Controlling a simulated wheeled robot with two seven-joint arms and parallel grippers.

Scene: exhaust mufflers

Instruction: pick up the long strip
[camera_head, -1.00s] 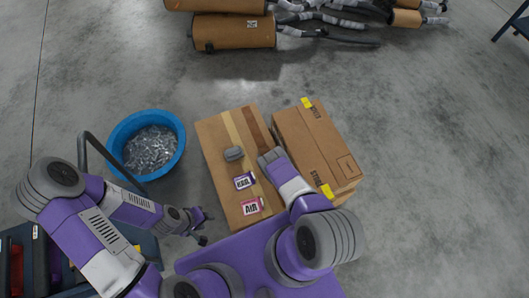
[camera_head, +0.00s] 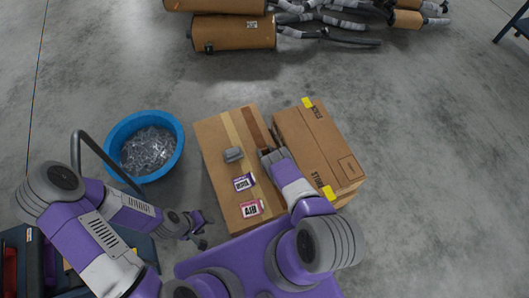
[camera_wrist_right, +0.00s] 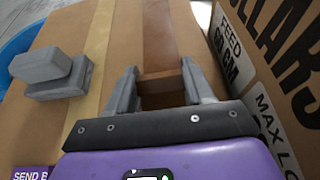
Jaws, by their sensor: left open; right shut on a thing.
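The long strip appears to be the dark brown strip (camera_head: 255,124) on top of the left cardboard box (camera_head: 213,150); it also shows in the right wrist view (camera_wrist_right: 160,38). My right gripper (camera_head: 268,153) is over the near part of this strip. In the right wrist view its two grey fingers (camera_wrist_right: 160,80) stand either side of a brown piece and are shut on it, in line with the strip. Whether the strip is raised off the box I cannot tell. My left gripper (camera_head: 199,222) is open and empty, left of the box's near corner.
A grey block-shaped thing (camera_head: 233,155) and two labels (camera_head: 243,182) lie on the same box, left of the strip. A second cardboard box (camera_head: 318,150) stands close on the right. A blue tub (camera_head: 112,168) of shiny pieces is at left. Mufflers (camera_head: 234,32) lie at the back.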

